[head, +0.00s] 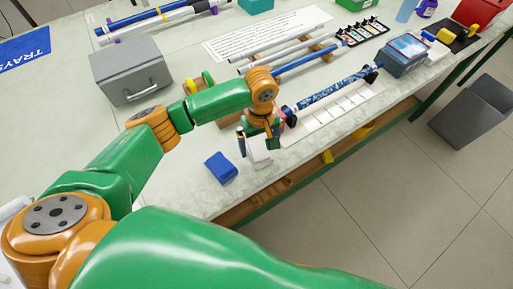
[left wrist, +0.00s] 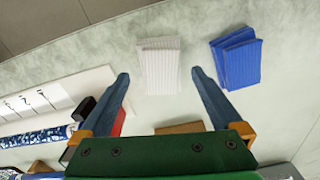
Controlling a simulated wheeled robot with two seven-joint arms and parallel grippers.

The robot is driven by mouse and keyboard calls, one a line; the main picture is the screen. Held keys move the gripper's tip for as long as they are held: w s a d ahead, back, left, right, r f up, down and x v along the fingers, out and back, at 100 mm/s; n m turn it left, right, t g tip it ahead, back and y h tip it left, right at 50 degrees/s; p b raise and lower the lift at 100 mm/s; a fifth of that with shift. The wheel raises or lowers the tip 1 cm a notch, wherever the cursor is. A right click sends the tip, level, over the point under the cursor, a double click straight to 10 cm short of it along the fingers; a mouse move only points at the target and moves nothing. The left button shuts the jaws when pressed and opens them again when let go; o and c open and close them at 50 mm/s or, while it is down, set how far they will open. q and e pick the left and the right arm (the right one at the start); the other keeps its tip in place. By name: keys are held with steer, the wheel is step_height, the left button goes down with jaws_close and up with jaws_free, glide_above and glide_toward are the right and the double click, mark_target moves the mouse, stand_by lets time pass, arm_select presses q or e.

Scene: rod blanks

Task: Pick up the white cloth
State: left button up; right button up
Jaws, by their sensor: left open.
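The white cloth (left wrist: 159,60) is a folded, ribbed pad lying on the pale bench top. In the head view the white cloth (head: 259,153) shows below my left gripper, partly hidden by it. My left gripper (head: 257,140) is open and empty, pointing down at the bench. In the left wrist view the fingertips (left wrist: 160,76) stand on either side of the cloth's near part, apart from it; their height above the bench is hard to tell. My right gripper is not in view.
A folded blue cloth (head: 221,168) lies beside the white one. A white marked board (head: 330,117) with a blue patterned rod (head: 335,88) is close by. A grey box (head: 130,72) stands at the back left. The bench's front edge is near; a grey bin (head: 470,112) is on the floor.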

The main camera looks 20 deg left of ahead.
arm_select(q)
steer(key=shift+f, duration=1.3)
steer(key=shift+a+f, duration=0.1)
steer(key=shift+a, duration=0.1)
steer(key=c, duration=1.3)
steer(key=shift+r, duration=0.4)
steer(key=r, duration=0.3)
steer(key=shift+d, duration=0.3)
steer(key=s+d+r, duration=0.1)
steer(key=d+r, duration=0.2)
steer(key=d, duration=0.1)
steer(key=s+d+r, duration=0.2)
steer(key=d+r, duration=0.1)
steer(key=d, duration=0.1)
steer(key=s+d+r, duration=0.2)
steer(key=d+r, duration=0.1)
steer(key=d, duration=0.1)
steer(key=shift+s+d+r, duration=0.1)
steer(key=shift+d+r, duration=0.05)
steer(key=shift+d, duration=0.15)
